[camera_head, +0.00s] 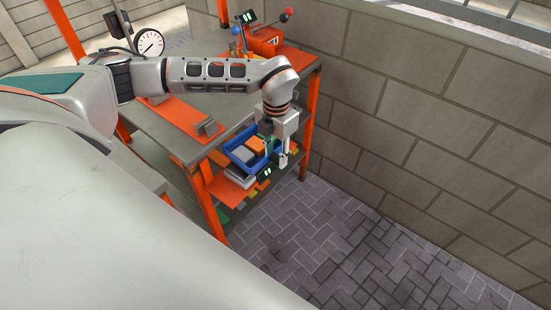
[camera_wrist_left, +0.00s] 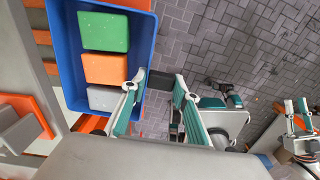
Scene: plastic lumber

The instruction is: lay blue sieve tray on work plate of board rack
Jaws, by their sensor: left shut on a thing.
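The blue sieve tray (camera_head: 236,155) is at the open side of the board rack, just below the level of its grey top. In the left wrist view the tray (camera_wrist_left: 69,55) carries a green, an orange and a light grey block. My left gripper (camera_head: 281,155) points down at the tray's near right side and is shut on its side; the exact contact is hard to see. The left fingers also show in the left wrist view (camera_wrist_left: 162,85). The grey work plate (camera_head: 158,127) is the rack's top. My right gripper (camera_wrist_left: 297,108) appears at the right edge of the left wrist view; its opening is unclear.
An orange fixture (camera_head: 176,117) with a grey block lies on the work plate. A round dial (camera_head: 149,43) and a red box (camera_head: 264,42) stand farther back. Orange posts (camera_head: 311,110) frame the rack. Lower shelves hold boards. A block wall (camera_head: 420,100) stands right; paving (camera_head: 330,230) is clear.

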